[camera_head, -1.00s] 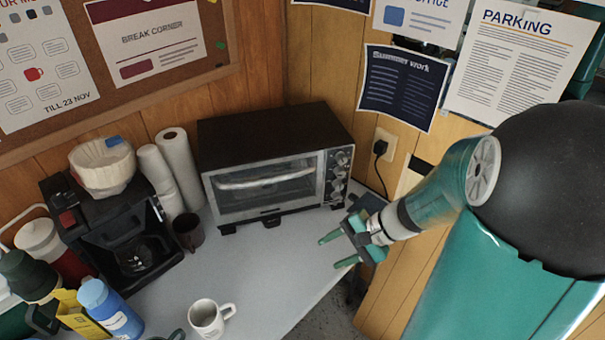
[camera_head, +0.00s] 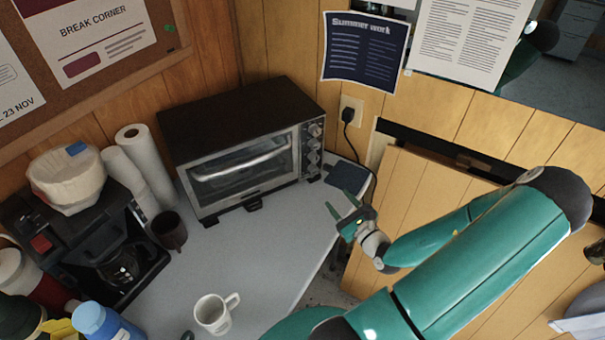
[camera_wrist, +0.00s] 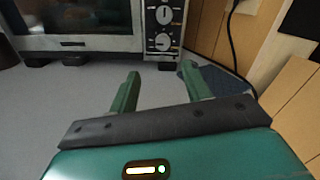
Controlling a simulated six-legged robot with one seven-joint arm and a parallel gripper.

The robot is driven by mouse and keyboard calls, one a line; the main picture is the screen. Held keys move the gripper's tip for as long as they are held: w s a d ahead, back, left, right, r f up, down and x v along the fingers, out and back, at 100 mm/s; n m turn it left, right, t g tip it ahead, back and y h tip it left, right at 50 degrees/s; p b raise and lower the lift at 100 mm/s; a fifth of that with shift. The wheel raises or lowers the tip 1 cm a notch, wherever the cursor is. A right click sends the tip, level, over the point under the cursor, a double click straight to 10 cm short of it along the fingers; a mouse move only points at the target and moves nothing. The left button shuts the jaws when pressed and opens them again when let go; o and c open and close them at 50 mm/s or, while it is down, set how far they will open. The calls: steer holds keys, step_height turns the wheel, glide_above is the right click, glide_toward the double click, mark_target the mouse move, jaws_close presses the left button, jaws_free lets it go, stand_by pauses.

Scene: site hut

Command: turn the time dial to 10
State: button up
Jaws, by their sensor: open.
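The toaster oven (camera_head: 240,165) stands at the back of the grey counter, its door shut. Its knobs sit in a column on the right of its front; the lowest one (camera_head: 313,169) is small in the head view. In the wrist view two knobs show, an upper one (camera_wrist: 164,15) and a lower one (camera_wrist: 163,41), each with a pale pointer; the markings are too small to read. The oven's top knobs are out of the wrist view. My gripper (camera_head: 344,212) is open and empty, in front of and below the knobs, apart from the oven. Its two fingers (camera_wrist: 160,84) point toward the panel.
A dark blue pad (camera_head: 348,177) lies right of the oven, near the power cord (camera_head: 371,170). A mug (camera_head: 214,314), a dark cup (camera_head: 170,232), paper rolls (camera_head: 145,165) and a coffee maker (camera_head: 90,245) stand left and front. The counter before the oven is clear.

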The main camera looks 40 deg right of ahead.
mark_target(316, 171)
steer(key=shift+w+d+f, duration=0.1)
steer(key=shift+d, duration=0.15)
steer(key=x, duration=1.3)
steer(key=shift+w+d, duration=0.1)
steer(key=shift+w, duration=0.05)
steer(key=shift+c, duration=0.2)
steer(key=c, duration=0.9)
